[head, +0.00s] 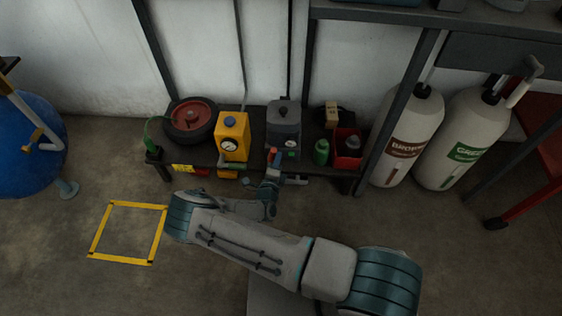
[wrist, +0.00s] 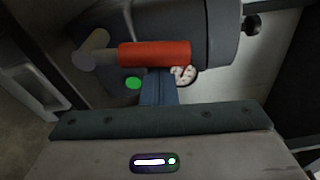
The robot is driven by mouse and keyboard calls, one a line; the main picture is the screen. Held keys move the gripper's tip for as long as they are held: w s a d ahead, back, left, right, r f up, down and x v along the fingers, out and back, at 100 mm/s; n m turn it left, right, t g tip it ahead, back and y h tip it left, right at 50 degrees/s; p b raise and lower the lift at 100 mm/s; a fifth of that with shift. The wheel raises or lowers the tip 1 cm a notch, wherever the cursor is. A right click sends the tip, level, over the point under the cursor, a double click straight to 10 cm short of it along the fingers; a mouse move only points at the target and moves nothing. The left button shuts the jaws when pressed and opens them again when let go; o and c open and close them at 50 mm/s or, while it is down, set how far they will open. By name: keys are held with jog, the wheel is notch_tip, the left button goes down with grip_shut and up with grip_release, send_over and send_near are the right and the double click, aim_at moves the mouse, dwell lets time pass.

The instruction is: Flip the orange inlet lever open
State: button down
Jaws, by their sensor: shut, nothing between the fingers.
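The orange inlet lever (wrist: 155,53) lies level across the wrist view, its left end joined to a grey round pivot (wrist: 92,50) on a dark grey housing (wrist: 215,30). My gripper (wrist: 158,88) is shut and empty, its blue-grey fingers just below the lever in that view. I cannot tell whether the fingertips touch it. In the head view the lever is a small orange spot (head: 276,150) at the front of the grey unit (head: 284,118), with my gripper (head: 274,163) right at it. The fingers partly cover a white dial (wrist: 187,74).
On the same low shelf, a yellow unit with a gauge (head: 233,135) stands left of the grey unit. A green bottle (head: 321,152) and a red bin (head: 347,160) stand to its right. Two gas cylinders stand farther right. Floor around the yellow square (head: 122,262) is clear.

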jog(key=shift+a+r+n, duration=0.2)
jog(key=shift+a+n, duration=0.1)
jog(key=shift+a, duration=0.4)
